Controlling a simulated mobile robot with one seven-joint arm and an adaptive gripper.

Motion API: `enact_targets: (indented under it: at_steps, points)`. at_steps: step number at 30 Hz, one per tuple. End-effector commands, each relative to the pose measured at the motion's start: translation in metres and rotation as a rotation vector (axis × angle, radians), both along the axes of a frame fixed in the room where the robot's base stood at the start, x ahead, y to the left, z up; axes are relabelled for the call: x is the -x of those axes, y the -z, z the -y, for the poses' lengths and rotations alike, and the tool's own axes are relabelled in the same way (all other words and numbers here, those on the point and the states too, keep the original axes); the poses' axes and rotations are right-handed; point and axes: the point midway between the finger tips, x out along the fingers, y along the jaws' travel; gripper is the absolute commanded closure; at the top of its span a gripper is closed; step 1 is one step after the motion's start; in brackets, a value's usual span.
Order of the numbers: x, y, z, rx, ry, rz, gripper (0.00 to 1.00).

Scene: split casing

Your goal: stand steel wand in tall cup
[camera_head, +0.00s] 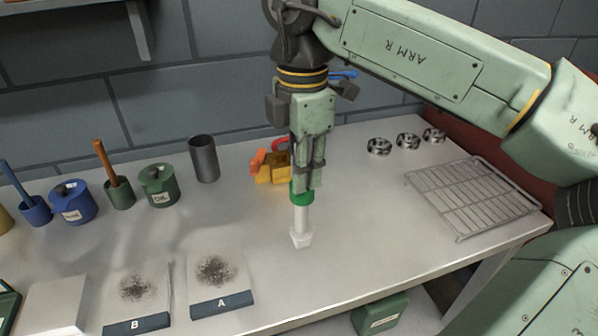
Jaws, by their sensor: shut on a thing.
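My gripper (305,182) points down over the middle of the table, shut on a pale wand with a green collar, the steel wand (302,218). The wand hangs about upright, and its lower end is a wider, faceted pale piece. I cannot tell whether that end touches the table. The wand's upper part is hidden by the fingers. The tall cup (204,159), a plain dark grey cylinder, stands upright towards the back, left of my gripper and apart from it. Its mouth faces up and nothing sticks out of it.
Yellow and orange-red pieces (268,168) lie just behind my gripper. Left of the cup are a green pot (159,186), a green cup with an orange stick (119,192) and blue containers. Trays A (222,304) and B lie in front. A wire rack (470,195) and metal rings lie right.

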Motion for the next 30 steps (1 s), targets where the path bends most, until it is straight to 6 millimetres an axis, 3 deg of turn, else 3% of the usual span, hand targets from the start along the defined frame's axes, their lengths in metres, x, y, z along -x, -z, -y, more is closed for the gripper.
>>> enact_targets:
  at_steps: [4, 15, 16, 25, 30]
  points:
    - [0.003, 0.019, -0.002, -0.002, 0.007, -0.001, 1.00]
    - [0.003, 0.024, -0.002, -0.001, 0.009, 0.000, 1.00]
    - [0.003, 0.024, -0.002, -0.001, 0.009, 0.000, 0.81]
    - [0.003, 0.023, -0.001, 0.000, 0.009, -0.001, 0.61]
    - [0.003, 0.023, -0.001, 0.000, 0.009, -0.001, 0.61]
